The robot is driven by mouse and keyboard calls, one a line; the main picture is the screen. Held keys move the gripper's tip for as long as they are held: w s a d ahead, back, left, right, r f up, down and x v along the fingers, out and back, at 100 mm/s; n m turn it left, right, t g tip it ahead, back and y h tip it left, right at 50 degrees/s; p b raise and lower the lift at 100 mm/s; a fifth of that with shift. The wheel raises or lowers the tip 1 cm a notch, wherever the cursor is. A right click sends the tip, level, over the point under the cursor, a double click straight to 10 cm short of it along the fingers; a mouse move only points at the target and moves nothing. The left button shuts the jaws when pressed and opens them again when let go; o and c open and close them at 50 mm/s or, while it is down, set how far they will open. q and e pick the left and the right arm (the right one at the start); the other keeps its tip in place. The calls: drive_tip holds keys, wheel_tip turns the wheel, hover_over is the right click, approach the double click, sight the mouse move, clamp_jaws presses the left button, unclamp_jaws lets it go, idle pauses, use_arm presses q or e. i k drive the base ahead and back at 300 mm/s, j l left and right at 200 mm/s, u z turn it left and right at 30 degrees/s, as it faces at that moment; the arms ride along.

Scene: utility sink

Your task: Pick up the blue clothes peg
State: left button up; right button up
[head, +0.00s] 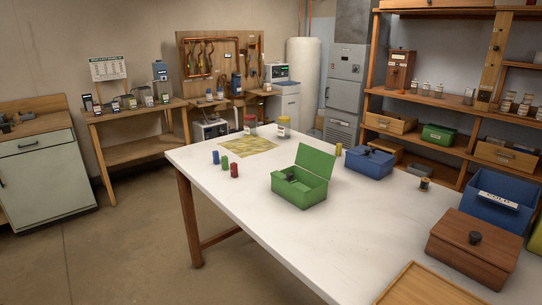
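A small blue upright piece (216,157) stands on the white table (330,245) near its left edge. It is too small to tell for sure whether it is a clothes peg. A similar green piece (224,163) and red piece (234,170) stand beside it in a slanting row. Neither of my grippers is in view.
A green box (299,194) with its lid raised stands mid-table. Behind it are a blue box (369,164), a yellowish patterned mat (247,147) and two jars. A brown lidded box (472,248), a blue bin (498,201) and a wooden tray (425,287) occupy the right.

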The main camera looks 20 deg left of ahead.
sight(215, 154)
drive_tip(key=i+j+z, duration=0.15)
drive_tip(key=j+z, duration=0.3)
drive_tip(key=j, duration=0.15)
drive_tip(key=i+j+z, duration=0.1)
drive_tip(key=j+z, duration=0.3)
drive_tip(key=j, duration=0.2)
drive_tip(key=j+z, duration=0.45)
drive_tip(key=j, duration=0.15)
